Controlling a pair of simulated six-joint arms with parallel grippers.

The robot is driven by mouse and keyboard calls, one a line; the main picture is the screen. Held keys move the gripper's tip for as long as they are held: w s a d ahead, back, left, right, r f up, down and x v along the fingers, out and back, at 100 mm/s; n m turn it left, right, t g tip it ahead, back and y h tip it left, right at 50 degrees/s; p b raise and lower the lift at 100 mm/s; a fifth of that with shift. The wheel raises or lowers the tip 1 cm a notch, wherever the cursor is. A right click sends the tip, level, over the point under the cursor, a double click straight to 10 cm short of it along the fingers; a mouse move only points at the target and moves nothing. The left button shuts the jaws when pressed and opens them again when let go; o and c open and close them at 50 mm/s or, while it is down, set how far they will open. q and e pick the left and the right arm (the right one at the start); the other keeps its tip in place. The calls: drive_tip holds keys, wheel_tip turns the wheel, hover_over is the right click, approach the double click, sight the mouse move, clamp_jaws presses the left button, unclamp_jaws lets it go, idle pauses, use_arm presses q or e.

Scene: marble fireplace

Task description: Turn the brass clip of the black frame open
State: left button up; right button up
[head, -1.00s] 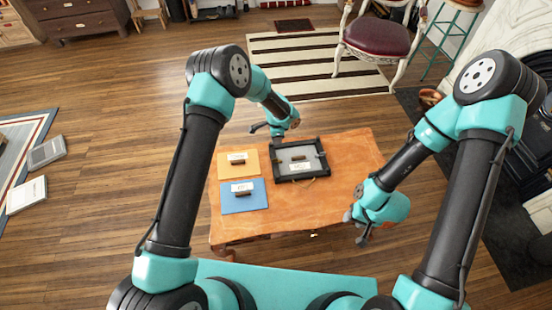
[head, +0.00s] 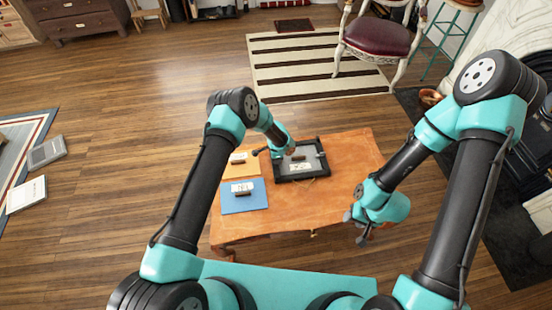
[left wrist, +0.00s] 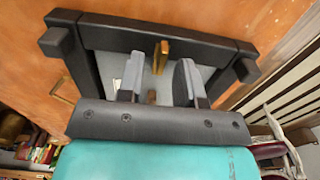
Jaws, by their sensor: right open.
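The black frame (head: 300,179) lies flat on the orange-brown table, with a grey panel inside it. In the left wrist view its black bars (left wrist: 205,42) surround the panel, and the upright brass clip (left wrist: 160,55) shows at the far bar. My left gripper (left wrist: 157,75) is open above the frame, its two grey fingers apart and empty. The clip shows beyond the gap between them, apart from both. In the head view my left arm covers the frame's left side, and the clip cannot be made out. My right gripper (head: 354,228) is open by the table's right edge, away from the frame.
A blue panel (head: 232,205) and a yellow-orange panel (head: 231,170), with white labels and dark handles, lie left of the frame. The table's right part (head: 350,150) is clear.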

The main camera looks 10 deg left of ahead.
use_arm(q)
drive_tip(key=shift+f, duration=0.25)
drive_tip(key=shift+c, duration=0.5)
clamp_jaws()
